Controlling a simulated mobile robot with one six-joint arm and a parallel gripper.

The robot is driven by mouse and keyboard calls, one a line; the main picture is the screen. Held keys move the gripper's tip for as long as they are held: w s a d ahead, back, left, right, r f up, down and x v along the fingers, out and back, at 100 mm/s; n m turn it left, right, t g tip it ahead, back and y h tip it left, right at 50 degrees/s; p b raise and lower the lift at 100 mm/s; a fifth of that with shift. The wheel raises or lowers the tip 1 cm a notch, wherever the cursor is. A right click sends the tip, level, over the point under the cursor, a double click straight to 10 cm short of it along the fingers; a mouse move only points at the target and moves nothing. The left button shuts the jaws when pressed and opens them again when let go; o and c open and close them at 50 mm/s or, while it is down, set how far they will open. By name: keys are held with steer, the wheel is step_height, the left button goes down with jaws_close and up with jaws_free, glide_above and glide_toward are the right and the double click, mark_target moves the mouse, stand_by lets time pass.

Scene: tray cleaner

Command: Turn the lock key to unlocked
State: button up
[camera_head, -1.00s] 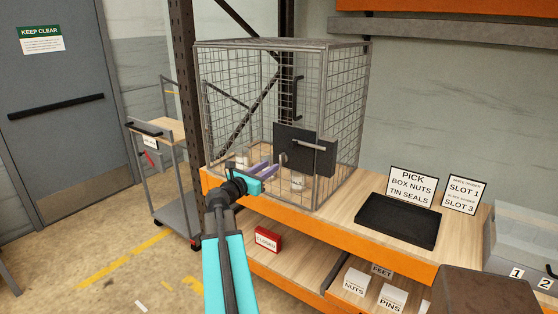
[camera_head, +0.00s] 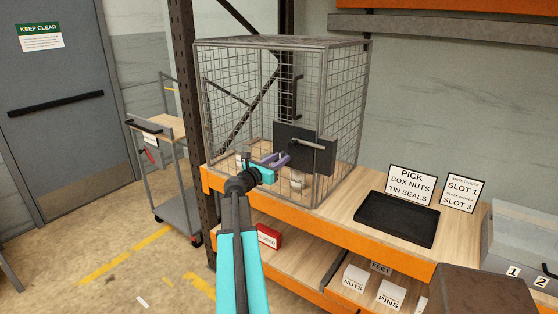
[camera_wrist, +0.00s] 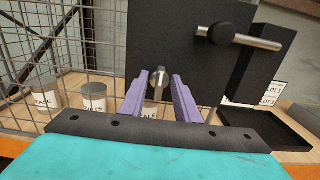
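The lock key (camera_wrist: 159,79) is a small silver piece on the dark lock plate (camera_wrist: 165,38) of the wire cage. It appears upright in the wrist view. My gripper (camera_wrist: 160,77) has two purple fingers, which stand apart on either side of the key. A narrow gap shows at each side, so it looks open around the key and not closed on it. In the head view my gripper (camera_head: 286,156) is at the lower left of the lock plate (camera_head: 308,150), and its fingers hide the key.
A bar handle (camera_wrist: 245,38) sticks out above and right of the key. Cage mesh (camera_wrist: 105,50) lies to the left, with labelled containers (camera_wrist: 94,97) behind it. A black tray (camera_head: 397,218) is on the bench at right, beside sign cards (camera_head: 412,186).

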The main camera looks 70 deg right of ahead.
jaws_close()
steer(key=shift+f+m+b, duration=0.15)
steer(key=shift+m+b, duration=0.25)
steer(key=shift+b, duration=0.25)
steer(key=m+b, duration=0.8)
steer(key=b, duration=0.2)
steer(key=m+b, duration=0.9)
steer(key=b, duration=0.1)
steer(key=shift+s+a+f+b, duration=0.1)
steer(key=shift+s+f+b, duration=0.1)
steer(key=shift+b, duration=0.15)
steer(key=shift+r, duration=0.1)
